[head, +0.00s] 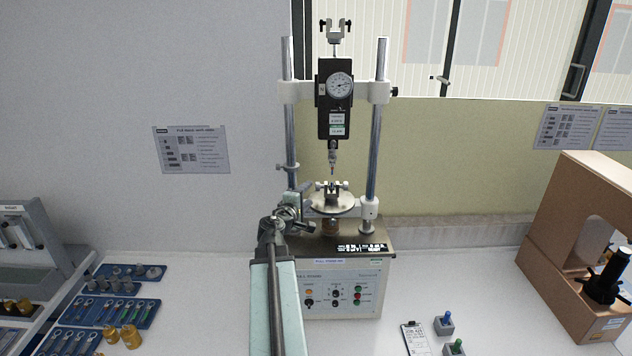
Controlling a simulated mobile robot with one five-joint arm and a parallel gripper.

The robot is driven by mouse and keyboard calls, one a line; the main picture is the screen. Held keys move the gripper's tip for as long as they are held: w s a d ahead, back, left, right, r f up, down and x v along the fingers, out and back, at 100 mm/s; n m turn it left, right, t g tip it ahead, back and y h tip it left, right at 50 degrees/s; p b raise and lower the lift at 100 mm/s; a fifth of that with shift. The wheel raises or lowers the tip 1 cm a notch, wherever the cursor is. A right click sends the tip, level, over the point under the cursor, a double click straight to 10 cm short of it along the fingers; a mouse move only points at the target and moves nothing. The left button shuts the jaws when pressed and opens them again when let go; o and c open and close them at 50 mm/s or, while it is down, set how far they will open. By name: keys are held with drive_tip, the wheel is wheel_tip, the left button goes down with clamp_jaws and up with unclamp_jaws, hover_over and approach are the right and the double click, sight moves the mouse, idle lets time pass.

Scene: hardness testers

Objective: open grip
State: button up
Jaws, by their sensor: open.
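A test stand (340,285) with two upright posts stands on the bench in the middle of the head view. A black force gauge (337,120) with a round dial hangs between the posts. A small upper grip (332,158) hangs below the gauge. A lower grip (333,190) with side knobs sits on the round metal plate under it, apart from the upper one. My gripper (303,205) is open, just left of the plate's edge and the lower grip. Its fingertips are small and partly merge with the stand, so contact cannot be told.
Blue trays (139,312) with wrenches and fittings, and brass cylinders (130,336), lie at left. A clipboard (415,339), a blue-knobbed block (444,323) and a green-knobbed block (455,347) lie at front right. A brown box-like housing (585,240) stands far right. Bench space between is clear.

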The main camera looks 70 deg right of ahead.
drive_tip(key=d, duration=0.5)
drive_tip(key=d+f+b, duration=0.1)
drive_tip(key=d, duration=0.2)
drive_tip(key=shift+s, duration=0.25)
